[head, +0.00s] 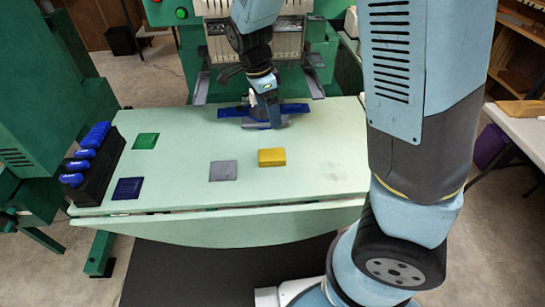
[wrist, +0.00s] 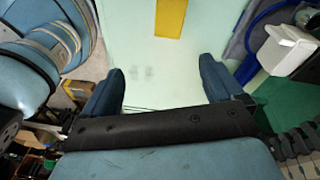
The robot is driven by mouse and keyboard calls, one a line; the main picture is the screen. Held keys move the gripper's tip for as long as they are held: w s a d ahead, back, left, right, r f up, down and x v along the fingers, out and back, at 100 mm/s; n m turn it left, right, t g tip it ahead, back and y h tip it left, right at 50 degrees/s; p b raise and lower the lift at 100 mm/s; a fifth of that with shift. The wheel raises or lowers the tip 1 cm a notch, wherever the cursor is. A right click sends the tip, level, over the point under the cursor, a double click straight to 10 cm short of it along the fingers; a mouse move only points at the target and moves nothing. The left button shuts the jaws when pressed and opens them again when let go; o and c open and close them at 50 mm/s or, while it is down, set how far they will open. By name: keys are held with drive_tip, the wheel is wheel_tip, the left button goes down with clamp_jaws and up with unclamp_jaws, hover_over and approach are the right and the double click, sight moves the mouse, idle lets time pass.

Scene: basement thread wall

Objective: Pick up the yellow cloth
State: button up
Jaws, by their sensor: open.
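The yellow cloth (head: 271,157) is a thick folded block lying flat on the pale green table, right of centre. It also shows at the top edge of the wrist view (wrist: 171,17), where its far end is cut off. My gripper (head: 270,118) is over the back of the table, behind the cloth and apart from it. In the wrist view my gripper (wrist: 163,82) has its two dark blue fingers spread wide, with only bare table between them.
Flat green (head: 145,141), dark blue (head: 128,188) and grey (head: 223,170) pieces lie left of the cloth. A black rack (head: 97,172) with several blue items stands at the left edge. Green machinery (head: 187,40) stands behind the table (head: 330,178); the tabletop right of the cloth is clear.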

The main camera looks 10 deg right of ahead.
sight(271, 154)
drive_tip(key=a+f+m+h, duration=0.2)
drive_tip(key=a+f+m, duration=0.1)
drive_tip(key=a+f, duration=0.2)
drive_tip(key=x, duration=0.4)
drive_tip(key=w+x, duration=0.1)
drive_tip(key=x, duration=0.9)
drive_tip(key=shift+w+d, duration=0.15)
drive_tip(key=shift+d, duration=0.2)
drive_tip(key=c, duration=1.2)
drive_tip(key=shift+r, duration=0.1)
drive_tip(key=shift+r, duration=0.5)
drive_tip(key=s+a+r, duration=0.1)
drive_tip(key=s+r, duration=0.3)
drive_tip(key=s+a+r, duration=0.2)
drive_tip(key=s+r, duration=0.2)
drive_tip(key=s+a+r, duration=0.2)
drive_tip(key=s+r, duration=0.2)
drive_tip(key=s, duration=0.1)
drive_tip(key=shift+a, duration=0.15)
